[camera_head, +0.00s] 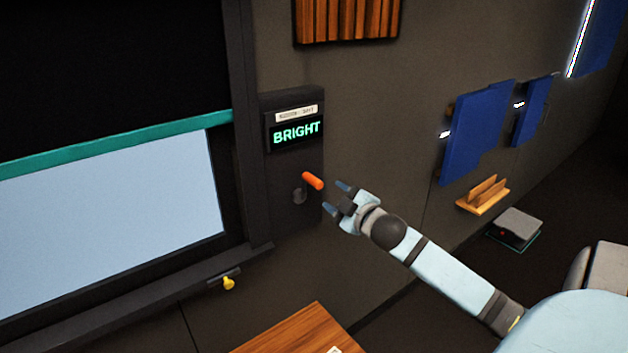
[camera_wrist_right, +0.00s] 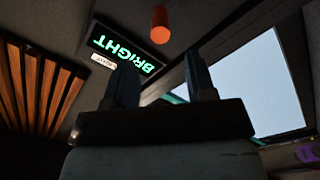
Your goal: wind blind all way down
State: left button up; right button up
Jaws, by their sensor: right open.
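The blind (camera_head: 90,70) is a dark sheet with a teal bottom bar (camera_head: 120,138), partway down the window (camera_head: 110,220) in the head view; pale glass shows below the bar. A dark wall panel (camera_head: 290,225) beside the window has a lit display (camera_head: 297,132) reading BRIGHT and a crank with an orange handle (camera_head: 313,181). My right gripper (camera_head: 335,197) is open and empty, just right of the handle and apart from it. In the right wrist view the orange handle (camera_wrist_right: 160,26) is beyond the open fingers (camera_wrist_right: 160,80). My left gripper is out of view.
A dark sill (camera_head: 130,295) with a yellow knob (camera_head: 228,283) runs below the window. A wooden surface (camera_head: 300,335) is at the bottom. Wooden slats (camera_head: 347,18) hang above the panel. Blue panels (camera_head: 475,130) and a small wooden rack (camera_head: 482,195) are on the right wall.

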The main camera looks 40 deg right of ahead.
aim_at(315, 182)
jog(key=w, duration=0.3)
jog(key=w+p, duration=0.1)
jog(key=w, duration=0.2)
jog(key=w+d, duration=0.1)
jog(key=w, duration=0.2)
jog(key=shift+f, duration=0.1)
jog(key=shift+c, duration=0.5)
grip_shut()
